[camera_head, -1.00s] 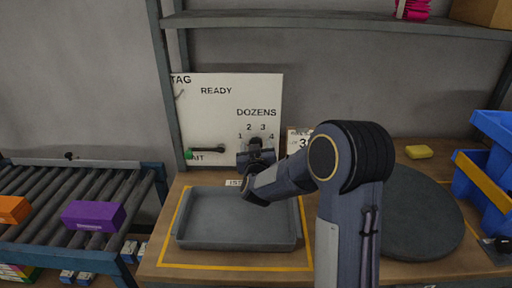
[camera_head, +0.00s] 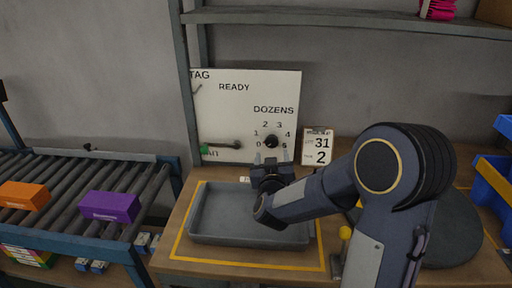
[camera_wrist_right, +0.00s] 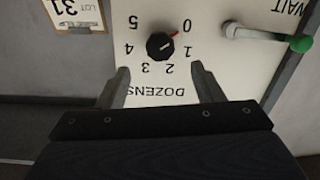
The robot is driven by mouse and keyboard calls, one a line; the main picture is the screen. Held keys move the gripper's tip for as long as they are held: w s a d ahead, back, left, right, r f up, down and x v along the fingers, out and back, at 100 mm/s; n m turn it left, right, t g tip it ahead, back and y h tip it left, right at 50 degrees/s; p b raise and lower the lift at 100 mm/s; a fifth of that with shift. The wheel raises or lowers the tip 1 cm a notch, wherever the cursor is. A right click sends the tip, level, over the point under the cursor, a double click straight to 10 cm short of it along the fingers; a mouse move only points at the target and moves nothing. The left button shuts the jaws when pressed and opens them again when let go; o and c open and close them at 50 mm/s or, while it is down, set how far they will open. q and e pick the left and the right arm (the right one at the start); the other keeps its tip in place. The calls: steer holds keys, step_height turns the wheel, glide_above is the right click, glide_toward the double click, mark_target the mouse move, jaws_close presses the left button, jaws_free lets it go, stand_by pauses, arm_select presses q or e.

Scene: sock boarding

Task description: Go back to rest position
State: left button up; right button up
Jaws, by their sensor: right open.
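My right gripper (camera_head: 271,160) is open and empty in front of the white panel (camera_head: 225,110), just below the black dial (camera_head: 271,142). In the right wrist view the two fingers of the right gripper (camera_wrist_right: 162,82) stand apart, with the dial (camera_wrist_right: 160,46) beyond and between them, not touched. The dial's numbers run from 0 upward under the word DOZENS; its pointer appears near 0 and 1. My right arm reaches in from the lower right and hides part of the grey tray (camera_head: 203,240). My left gripper is not in view.
A lever with a green handle (camera_head: 204,149) is on the panel's lower left. A roller conveyor at left carries orange (camera_head: 22,195) and purple (camera_head: 109,206) boxes. Blue bins (camera_head: 493,178) and a dark round plate (camera_head: 462,230) are at right.

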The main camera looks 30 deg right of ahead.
steer(key=s+a+r+n+g+y+p, duration=0.25)
steer(key=s+a+r+y+p, duration=0.4)
steer(key=s+a+y, duration=0.4)
steer(key=s+a+f+g+y+p, duration=0.1)
steer(key=s+g, duration=0.6)
steer(key=s, duration=1.3)
steer(key=shift+a+y+p, duration=0.35)
steer(key=shift+a+p, duration=0.35)
steer(key=shift+p, duration=0.4)
